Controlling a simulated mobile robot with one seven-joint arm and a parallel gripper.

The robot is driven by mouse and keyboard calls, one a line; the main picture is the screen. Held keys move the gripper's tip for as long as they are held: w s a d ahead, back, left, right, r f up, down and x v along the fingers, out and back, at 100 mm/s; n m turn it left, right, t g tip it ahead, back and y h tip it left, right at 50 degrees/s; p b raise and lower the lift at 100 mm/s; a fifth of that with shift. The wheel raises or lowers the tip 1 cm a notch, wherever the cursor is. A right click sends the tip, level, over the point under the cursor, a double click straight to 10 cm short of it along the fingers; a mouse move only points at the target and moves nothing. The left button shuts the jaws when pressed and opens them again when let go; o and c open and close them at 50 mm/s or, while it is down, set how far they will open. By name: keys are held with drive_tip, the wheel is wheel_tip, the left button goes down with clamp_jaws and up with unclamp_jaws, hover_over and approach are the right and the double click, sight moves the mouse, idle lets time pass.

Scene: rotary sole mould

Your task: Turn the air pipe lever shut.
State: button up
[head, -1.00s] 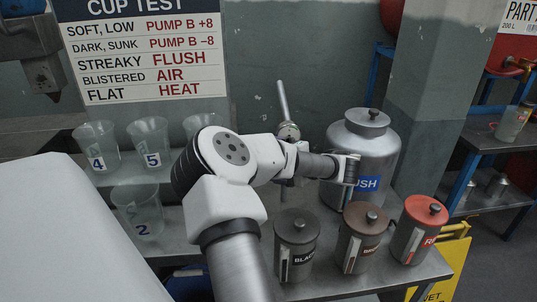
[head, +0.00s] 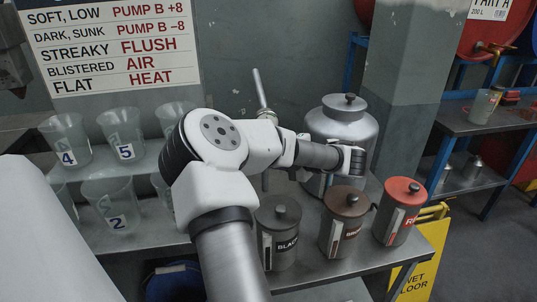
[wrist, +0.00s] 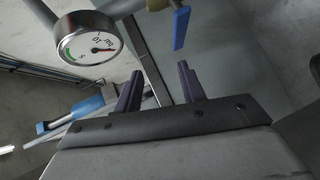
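In the wrist view a blue lever (wrist: 181,27) hangs from a brass-coloured valve (wrist: 158,4) on the pipe at the top edge. The lever points down the picture, across the pipe's run. My gripper (wrist: 159,84) is open and empty. Its two dark fingers stand apart below the lever in the picture, the right fingertip nearest, with a visible gap. A round pressure gauge (wrist: 90,37) is left of the lever. In the head view my arm reaches right, in front of the flush can; the lever and my fingertips cannot be made out there.
A blue-handled tool (wrist: 72,113) is left of my fingers. In the head view the metal flush can (head: 340,125), black can (head: 279,235), brown can (head: 343,222) and red-lidded can (head: 399,212) crowd the bench around my arm. Clear cups (head: 120,140) stand at left.

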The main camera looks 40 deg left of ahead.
drive_tip(key=shift+w+d+r+p, duration=0.2)
drive_tip(key=shift+w+d+r, duration=0.1)
drive_tip(key=shift+r, duration=0.55)
drive_tip(key=shift+w+d+r+p, duration=0.15)
drive_tip(key=shift+w+d+r, duration=0.15)
drive_tip(key=shift+r, duration=0.55)
drive_tip(key=shift+w+d+r+p, duration=0.2)
drive_tip(key=shift+w+r, duration=0.15)
drive_tip(key=shift+r, duration=0.5)
